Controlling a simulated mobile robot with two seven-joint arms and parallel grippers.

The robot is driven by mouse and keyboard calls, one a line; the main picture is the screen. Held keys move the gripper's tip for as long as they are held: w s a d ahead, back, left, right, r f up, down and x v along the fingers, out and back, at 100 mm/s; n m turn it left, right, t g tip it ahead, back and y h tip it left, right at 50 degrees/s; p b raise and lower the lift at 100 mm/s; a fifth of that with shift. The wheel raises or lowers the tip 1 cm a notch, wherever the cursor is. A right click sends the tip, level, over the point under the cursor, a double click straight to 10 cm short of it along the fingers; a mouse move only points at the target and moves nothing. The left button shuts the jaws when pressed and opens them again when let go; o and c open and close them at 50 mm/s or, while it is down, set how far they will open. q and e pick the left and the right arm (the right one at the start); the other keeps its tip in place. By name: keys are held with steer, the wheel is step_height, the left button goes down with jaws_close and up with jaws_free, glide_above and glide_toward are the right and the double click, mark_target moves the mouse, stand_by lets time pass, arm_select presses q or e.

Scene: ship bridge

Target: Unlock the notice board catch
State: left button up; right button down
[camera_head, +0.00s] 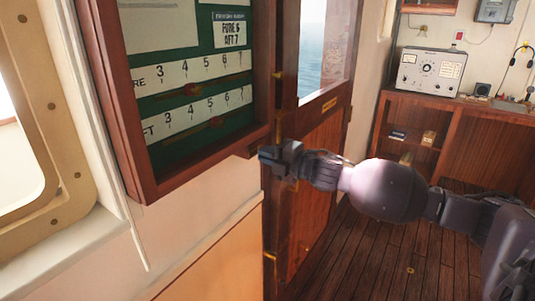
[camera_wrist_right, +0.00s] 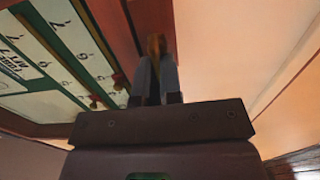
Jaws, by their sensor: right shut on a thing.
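The notice board (camera_head: 152,187) hangs on the left wall in the head view, with a brown wooden frame and a green face bearing white number strips. My right gripper (camera_head: 264,154) is at the lower right corner of its frame. In the wrist view the fingers of my right gripper (camera_wrist_right: 155,82) are close together, shut on a small orange-brown piece, which looks like the catch (camera_wrist_right: 156,45), beside the board's frame. In the head view the gripper mostly hides the catch. How the catch is turned cannot be told. My left gripper is not in view.
A wooden door (camera_head: 318,150) with a window stands just right of the board, behind my right gripper. A wooden shelf unit (camera_head: 450,110) with a grey instrument (camera_head: 430,72) is at the far right. The plank floor (camera_head: 385,255) is clear. A window frame (camera_head: 52,130) is at left.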

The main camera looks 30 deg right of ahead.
steer(key=shift+r, duration=0.1)
stand_by(0.3)
steer(key=c, duration=1.5)
jaws_free()
steer(key=shift+o, duration=1)
steer(key=shift+w, duration=0.15)
steer(key=v, duration=1.1)
steer(key=shift+b, duration=0.4)
steer(key=shift+a, duration=0.1)
